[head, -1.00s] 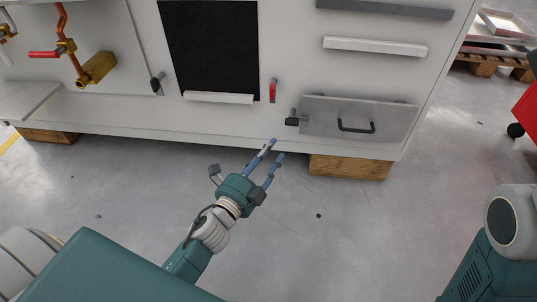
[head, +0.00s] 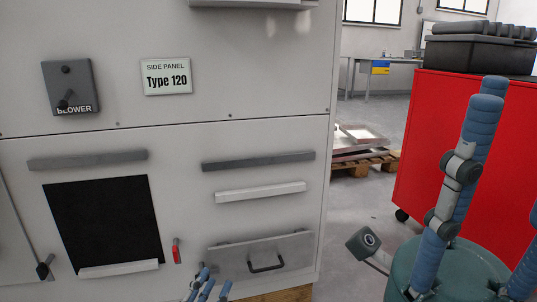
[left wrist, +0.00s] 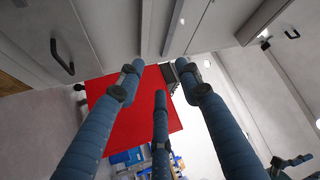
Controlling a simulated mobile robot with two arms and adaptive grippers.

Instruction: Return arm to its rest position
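My left gripper (head: 208,284) shows only as small blue fingertips at the bottom edge of the head view, in front of the panel below the red lever; its arm is cut off. In the left wrist view its three blue fingers (left wrist: 155,85) are spread, with nothing between them. My right gripper (head: 490,215) stands large and close at the right of the head view, fingers upward and spread, with no object seen in it. One of its fingers is cut by the right edge. Blue fingers also show at the lower right of the left wrist view.
The grey panel (head: 180,215) has a drawer (head: 290,250) with a black handle, a red lever (head: 177,251) and a blower switch (head: 70,88). A red cabinet (head: 425,140) carries a black case (head: 483,53). Pallets (head: 365,160) lie behind. Floor between panel and cabinet is clear.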

